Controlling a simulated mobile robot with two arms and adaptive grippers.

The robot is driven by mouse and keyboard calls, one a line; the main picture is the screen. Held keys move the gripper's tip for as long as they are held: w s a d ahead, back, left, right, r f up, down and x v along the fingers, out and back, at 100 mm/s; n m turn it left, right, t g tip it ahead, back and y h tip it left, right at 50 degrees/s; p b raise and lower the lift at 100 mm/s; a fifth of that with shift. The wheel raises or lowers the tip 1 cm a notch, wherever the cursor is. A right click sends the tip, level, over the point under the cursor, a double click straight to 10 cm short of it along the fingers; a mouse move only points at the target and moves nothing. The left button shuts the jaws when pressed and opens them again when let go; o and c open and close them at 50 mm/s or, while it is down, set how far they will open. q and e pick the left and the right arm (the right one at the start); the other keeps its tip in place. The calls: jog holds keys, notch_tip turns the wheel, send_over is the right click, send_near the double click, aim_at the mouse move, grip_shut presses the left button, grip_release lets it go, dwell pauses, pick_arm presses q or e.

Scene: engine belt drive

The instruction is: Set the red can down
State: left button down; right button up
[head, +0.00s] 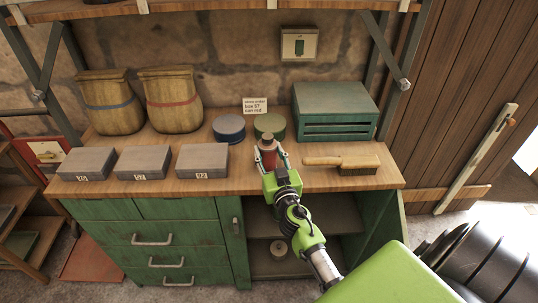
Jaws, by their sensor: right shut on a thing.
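The red can (268,158) is upright at the front of the wooden workbench top (235,178), with a paler neck and cap on top. My right gripper (271,163) is shut on it, one finger on each side. The gripper reaches in from the front and hides the can's lower part, so I cannot tell whether its base touches the bench. My left gripper is not in view.
A green tin (269,125) is close behind the can, a blue tin (229,128) behind left. A brush (350,163) lies to the right, a grey numbered box (202,160) to the left. A green crate (335,110) and a small card (255,105) stand behind.

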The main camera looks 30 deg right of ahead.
jog(key=shift+r, duration=0.1)
jog(key=o, duration=1.3)
jog(key=shift+o, duration=0.5)
jog(key=shift+s+a, duration=0.1)
jog(key=shift+s, duration=0.25)
jog(key=b+v, duration=0.3)
jog(key=v, duration=0.8)
jog(key=shift+s, duration=0.2)
